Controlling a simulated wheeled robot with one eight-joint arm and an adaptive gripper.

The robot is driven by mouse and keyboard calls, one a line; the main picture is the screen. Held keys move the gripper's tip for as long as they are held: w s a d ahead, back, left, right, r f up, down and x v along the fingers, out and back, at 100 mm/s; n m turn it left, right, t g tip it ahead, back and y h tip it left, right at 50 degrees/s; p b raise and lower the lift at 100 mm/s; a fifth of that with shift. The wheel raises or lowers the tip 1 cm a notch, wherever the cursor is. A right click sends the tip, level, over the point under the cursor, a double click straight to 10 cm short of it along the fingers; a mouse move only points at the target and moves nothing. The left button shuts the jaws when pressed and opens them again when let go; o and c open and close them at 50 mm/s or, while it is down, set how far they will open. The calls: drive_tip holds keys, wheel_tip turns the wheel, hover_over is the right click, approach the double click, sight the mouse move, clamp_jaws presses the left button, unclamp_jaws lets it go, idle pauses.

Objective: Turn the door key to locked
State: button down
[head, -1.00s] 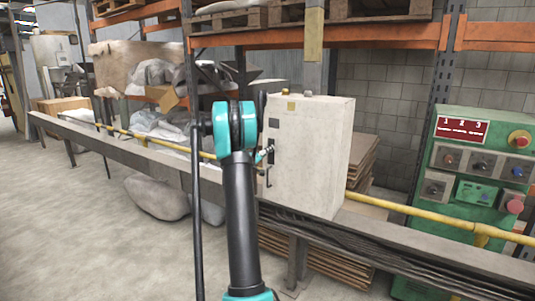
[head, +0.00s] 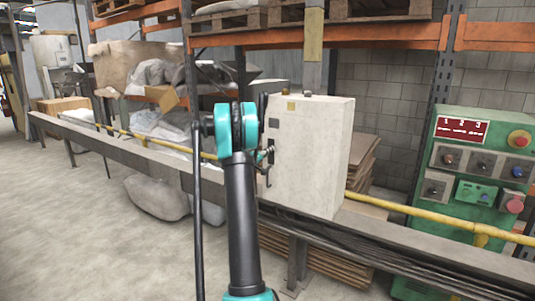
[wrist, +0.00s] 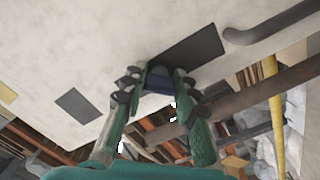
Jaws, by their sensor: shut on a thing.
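The door key (wrist: 159,78) is a small dark blue-black piece in front of a black plate (wrist: 195,52) on the pale cabinet door. My gripper (wrist: 160,87) has its two green-sided fingers on either side of the key, shut on it. The fingers hide part of the key, so its turn angle is hard to tell. In the head view, my gripper (head: 268,153) reaches the door side of the off-white cabinet (head: 312,150), and the key is too small to make out there.
A dark bent handle (wrist: 272,24) on the door is close to the plate. A grey rail (head: 400,245) and yellow pipe (head: 420,213) run past the cabinet. A green control panel (head: 475,180) stands at the right. The floor (head: 90,240) at left is clear.

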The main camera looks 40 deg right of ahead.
drive_tip(key=shift+n, duration=0.3)
drive_tip(key=n, duration=0.4)
drive_tip(key=shift+n, duration=2.1)
drive_tip(key=c, duration=1.2)
unclamp_jaws()
drive_tip(key=shift+o, duration=0.2)
drive_tip(key=shift+a, duration=0.1)
drive_tip(key=v, duration=1.2)
drive_tip(key=shift+w, duration=0.1)
